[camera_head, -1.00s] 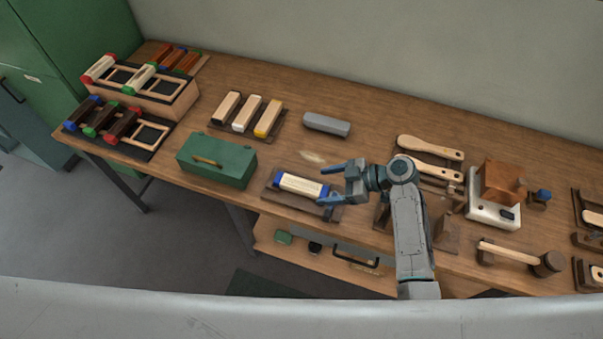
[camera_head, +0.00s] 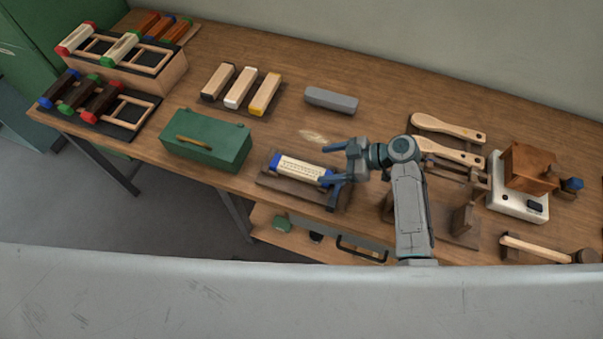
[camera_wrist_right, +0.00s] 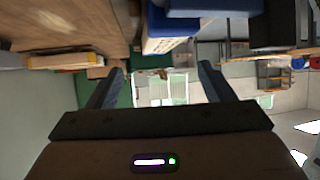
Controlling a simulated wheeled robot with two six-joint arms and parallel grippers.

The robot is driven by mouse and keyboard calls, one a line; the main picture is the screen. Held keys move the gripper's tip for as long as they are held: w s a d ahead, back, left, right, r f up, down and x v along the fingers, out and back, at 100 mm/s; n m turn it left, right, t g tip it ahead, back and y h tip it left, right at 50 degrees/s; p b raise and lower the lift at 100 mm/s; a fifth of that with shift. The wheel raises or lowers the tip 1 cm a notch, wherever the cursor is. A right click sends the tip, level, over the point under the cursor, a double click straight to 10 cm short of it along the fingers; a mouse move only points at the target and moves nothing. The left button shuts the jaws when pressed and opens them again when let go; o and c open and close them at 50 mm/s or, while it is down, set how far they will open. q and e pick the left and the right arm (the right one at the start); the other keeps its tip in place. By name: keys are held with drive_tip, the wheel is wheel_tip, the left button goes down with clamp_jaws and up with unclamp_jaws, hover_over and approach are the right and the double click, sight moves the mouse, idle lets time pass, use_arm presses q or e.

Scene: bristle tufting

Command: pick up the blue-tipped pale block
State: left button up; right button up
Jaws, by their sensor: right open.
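The blue-tipped pale block (camera_head: 300,168) lies on a dark wooden stand (camera_head: 268,183) near the front edge of the bench. Its top shows rows of small dark marks, and its right end is partly hidden by my gripper. My right gripper (camera_head: 324,165) is open at the block's right end, its fingers pointing left; I cannot tell whether they touch it. In the right wrist view a blue and pale piece, apparently the block (camera_wrist_right: 165,44), shows above and beyond the open fingers (camera_wrist_right: 160,82). My left gripper is not in view.
A green box (camera_head: 206,145) stands left of the block. A grey bar (camera_head: 331,100) and three pale blocks (camera_head: 240,88) lie behind. Racks of coloured-end blocks (camera_head: 125,70) fill the far left. Wooden paddles (camera_head: 447,128) and a white device (camera_head: 518,202) are right of my arm.

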sight(306, 169)
drive_tip(key=shift+a+f, duration=0.15)
drive_tip(key=shift+f, duration=0.25)
drive_tip(key=shift+a+f, duration=0.15)
drive_tip(key=shift+a, duration=0.15)
drive_tip(key=shift+a+f+b, duration=0.2)
drive_tip(key=shift+a+b, duration=0.2)
drive_tip(key=shift+a, duration=0.05)
drive_tip(key=b+x, duration=0.1)
drive_tip(key=x, duration=0.1)
drive_tip(key=b+x, duration=0.1)
drive_tip(key=x, duration=0.2)
drive_tip(key=shift+d+f, duration=0.2)
drive_tip(key=shift+f, duration=0.05)
drive_tip(key=shift+a+f, duration=0.1)
drive_tip(key=shift+a, duration=0.2)
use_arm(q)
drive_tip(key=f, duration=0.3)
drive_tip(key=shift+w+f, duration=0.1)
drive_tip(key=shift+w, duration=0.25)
use_arm(e)
drive_tip(key=c, duration=1.2)
